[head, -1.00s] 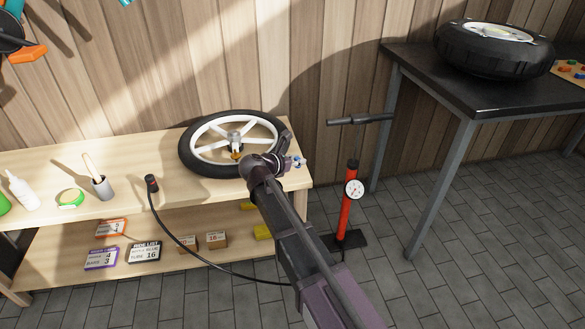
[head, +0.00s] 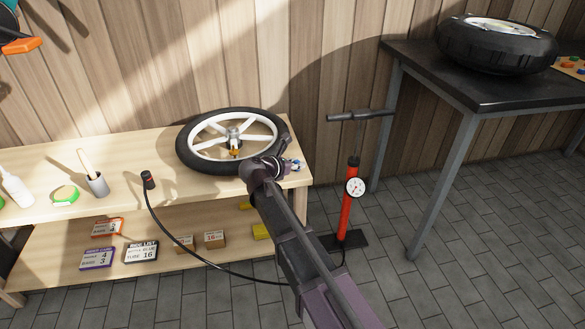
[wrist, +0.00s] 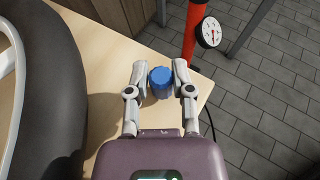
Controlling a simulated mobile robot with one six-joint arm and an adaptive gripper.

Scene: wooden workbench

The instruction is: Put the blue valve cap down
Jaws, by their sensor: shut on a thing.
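The blue valve cap (wrist: 161,82) is between the two fingers of my gripper (wrist: 160,84) in the wrist view. My gripper is shut on it, with a finger against each side. The cap is over the bench top near its right corner; I cannot tell whether its underside touches the wood. In the head view my gripper (head: 291,166) is at the right end of the workbench (head: 120,210), beside the wheel. The cap shows there only as a small blue spot, mostly hidden by the fingers.
The wheel (head: 184,151) with its black tyre lies just left of my gripper. A red floor pump (head: 347,215) stands on the floor close to the bench's right end. A pump hose head (head: 148,181) stands on the bench top. Bare wood lies around the cap.

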